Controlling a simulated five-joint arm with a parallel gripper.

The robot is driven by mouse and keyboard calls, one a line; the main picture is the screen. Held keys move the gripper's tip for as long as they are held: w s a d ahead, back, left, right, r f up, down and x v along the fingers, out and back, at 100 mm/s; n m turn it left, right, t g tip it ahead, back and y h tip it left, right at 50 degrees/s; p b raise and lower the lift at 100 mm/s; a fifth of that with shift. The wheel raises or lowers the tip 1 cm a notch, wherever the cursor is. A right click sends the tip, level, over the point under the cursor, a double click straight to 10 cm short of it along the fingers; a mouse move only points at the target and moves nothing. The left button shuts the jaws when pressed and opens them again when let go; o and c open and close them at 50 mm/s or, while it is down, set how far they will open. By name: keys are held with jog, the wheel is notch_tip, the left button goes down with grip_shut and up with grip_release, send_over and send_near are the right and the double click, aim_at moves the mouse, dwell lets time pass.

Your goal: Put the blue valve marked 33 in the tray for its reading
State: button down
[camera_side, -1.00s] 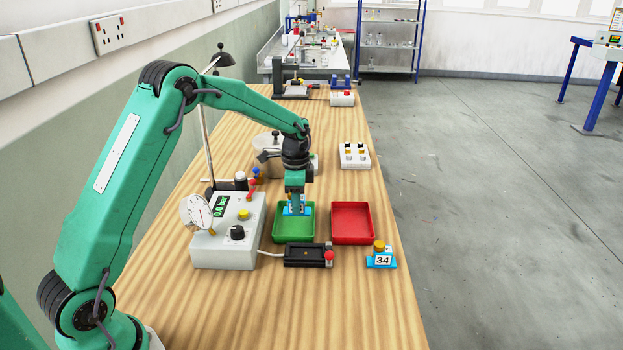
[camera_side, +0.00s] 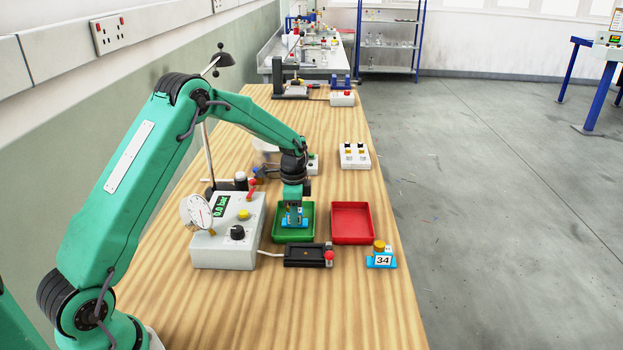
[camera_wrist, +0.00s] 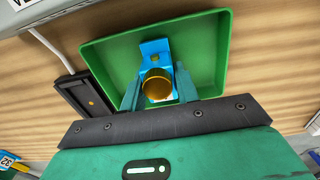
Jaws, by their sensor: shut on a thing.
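My gripper (camera_side: 293,222) is lowered into the green tray (camera_side: 308,235). It is shut on a blue valve (camera_side: 291,220), whose marking I cannot read. In the wrist view, the valve (camera_wrist: 154,48) shows its brass-coloured cap (camera_wrist: 157,84) between the two fingers, inside the walls of the green tray (camera_wrist: 215,50). I cannot tell whether its base touches the tray floor. The red tray (camera_side: 352,224) stands empty to the right. The test box (camera_side: 225,245) has a dial and a green display that seems to read 0.0 bar.
A blue valve marked 34 (camera_side: 381,259) stands in front of the red tray. A black fixture with a red knob (camera_side: 305,255) lies just in front of the green tray. A white block with several small parts (camera_side: 354,155) stands farther back. The table's right side is mostly clear.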

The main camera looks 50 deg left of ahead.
jog(key=shift+f, duration=0.1)
jog(key=c, duration=1.1)
grip_release()
jog(key=shift+o, duration=0.2)
notch_tip(320, 180, up, 12)
jog(key=shift+f, duration=0.2)
jog(key=shift+r, duration=0.35)
